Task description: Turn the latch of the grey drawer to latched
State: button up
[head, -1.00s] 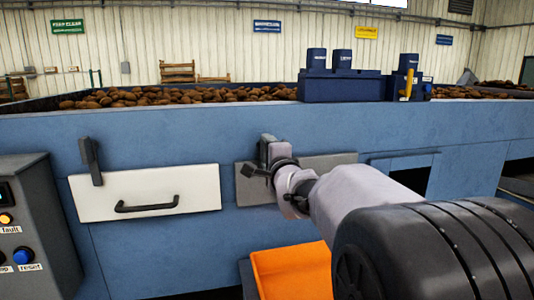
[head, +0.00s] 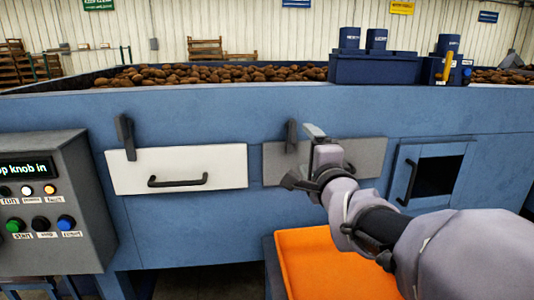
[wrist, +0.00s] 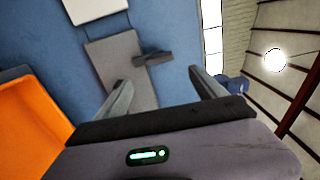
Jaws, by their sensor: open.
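The grey drawer (head: 372,152) is in the blue machine wall, right of centre in the head view, partly hidden behind my gripper. Its dark latch (head: 291,136) points up and down, its lower end overlapping the drawer's top edge. In the wrist view the grey drawer (wrist: 112,58) is ahead and the latch (wrist: 152,58) lies across its edge, beyond the gap between the fingers. My gripper (head: 304,158) is open and empty, in front of the drawer just right of the latch; its fingers (wrist: 161,90) look apart from the latch. The drawer's handle cannot be made out.
A white drawer (head: 215,163) with its own upright latch (head: 124,138) is to the left. A control box (head: 85,215) stands at far left. An orange bin (head: 290,245) is below the grey drawer. A dark opening (head: 440,175) with a handle is to the right.

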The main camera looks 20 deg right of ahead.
jog(key=v, duration=0.5)
jog(key=shift+s+p, duration=0.3)
jog(key=shift+p, duration=0.1)
jog(key=s+a+f+n+g+y, duration=0.6)
jog(key=s+a+f+n+g, duration=0.5)
jog(key=s+a+f+n, duration=0.5)
jog(key=s+a+f, duration=0.2)
jog(key=s+a, duration=0.1)
jog(key=s, duration=0.1)
jog(key=shift+a+n+g, duration=0.3)
jog(key=shift+a+n, duration=0.05)
jog(key=shift+n, duration=0.05)
jog(key=shift+w, duration=0.1)
